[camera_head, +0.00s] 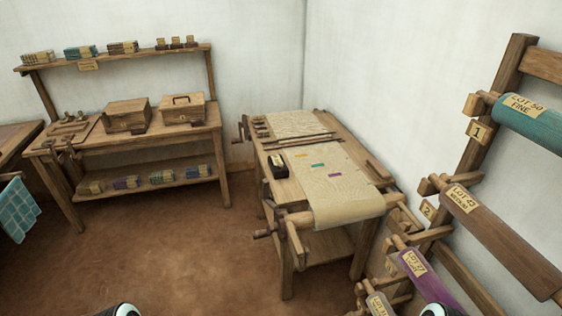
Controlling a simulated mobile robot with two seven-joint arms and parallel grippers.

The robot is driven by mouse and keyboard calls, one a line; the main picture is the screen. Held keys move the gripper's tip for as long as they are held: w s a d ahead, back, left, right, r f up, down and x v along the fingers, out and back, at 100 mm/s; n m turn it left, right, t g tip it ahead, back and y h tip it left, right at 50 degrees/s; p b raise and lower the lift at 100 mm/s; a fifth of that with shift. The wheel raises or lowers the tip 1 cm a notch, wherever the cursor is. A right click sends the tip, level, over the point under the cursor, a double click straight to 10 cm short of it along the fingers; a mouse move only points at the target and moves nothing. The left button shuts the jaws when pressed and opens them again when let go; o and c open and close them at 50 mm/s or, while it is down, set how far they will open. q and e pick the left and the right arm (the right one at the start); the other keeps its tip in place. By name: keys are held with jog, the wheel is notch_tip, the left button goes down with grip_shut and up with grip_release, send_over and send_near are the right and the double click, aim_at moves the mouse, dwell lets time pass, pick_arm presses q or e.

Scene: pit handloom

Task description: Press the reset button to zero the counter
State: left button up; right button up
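A small black box (277,166) with a light tan top or label sits on the left side of the wooden table in the middle of the view, beside a sheet of pale patterned cloth (346,204). It may be the counter, but it is too small to read. I cannot make out a reset button on it. Neither of my grippers is in view. Only rounded white and black parts of my own arms show at the bottom edge, well short of the table.
The table (283,188) has crank handles at its left side. A workbench (160,147) with two wooden boxes stands at the back left. A rack with labelled rolls (500,240) stands at the right. Open brown floor (170,250) lies in front of the workbench.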

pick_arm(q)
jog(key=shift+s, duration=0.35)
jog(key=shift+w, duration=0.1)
